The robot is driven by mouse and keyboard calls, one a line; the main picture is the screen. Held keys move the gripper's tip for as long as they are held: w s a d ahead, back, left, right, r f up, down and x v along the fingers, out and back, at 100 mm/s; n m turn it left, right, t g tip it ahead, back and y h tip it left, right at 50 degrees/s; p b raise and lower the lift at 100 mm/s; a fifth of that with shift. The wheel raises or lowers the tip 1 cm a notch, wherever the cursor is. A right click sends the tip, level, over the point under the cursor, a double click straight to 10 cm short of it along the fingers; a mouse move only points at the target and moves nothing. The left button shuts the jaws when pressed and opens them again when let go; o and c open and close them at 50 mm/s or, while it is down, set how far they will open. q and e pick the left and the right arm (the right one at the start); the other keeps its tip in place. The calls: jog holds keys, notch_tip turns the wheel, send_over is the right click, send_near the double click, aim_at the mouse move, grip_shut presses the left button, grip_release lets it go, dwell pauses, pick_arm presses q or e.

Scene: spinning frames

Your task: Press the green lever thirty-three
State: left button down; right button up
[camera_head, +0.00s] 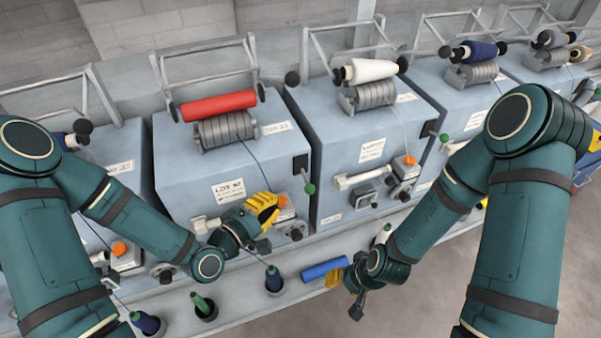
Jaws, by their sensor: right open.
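A green lever knob (310,188) sits on a dark bracket at the right front edge of the box with the red roll. Another green lever knob (444,138) is on the box to its right. The small number labels are too blurred to tell which lever is thirty-three. My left gripper (263,222), with yellow fingers, is in front of the red-roll box, left of and apart from its green knob; its opening is unclear. My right gripper (346,285) is open, low over the front ledge, below and right of that knob, beside a blue bobbin (325,268).
The front ledge (235,277) carries bobbins in cups, including a green one (203,305) and dark blue ones (273,279). Orange buttons (281,201) and white handles (357,179) stick out of the box fronts. A red roll (218,105) and white roll (369,71) lie on top. Floor at lower right is clear.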

aim_at(310, 189)
pick_arm(q)
jog(key=shift+s, duration=0.15)
jog(key=x, duration=1)
jog(key=shift+a+r, duration=0.1)
dwell(0.4)
jog(key=shift+n, duration=0.3)
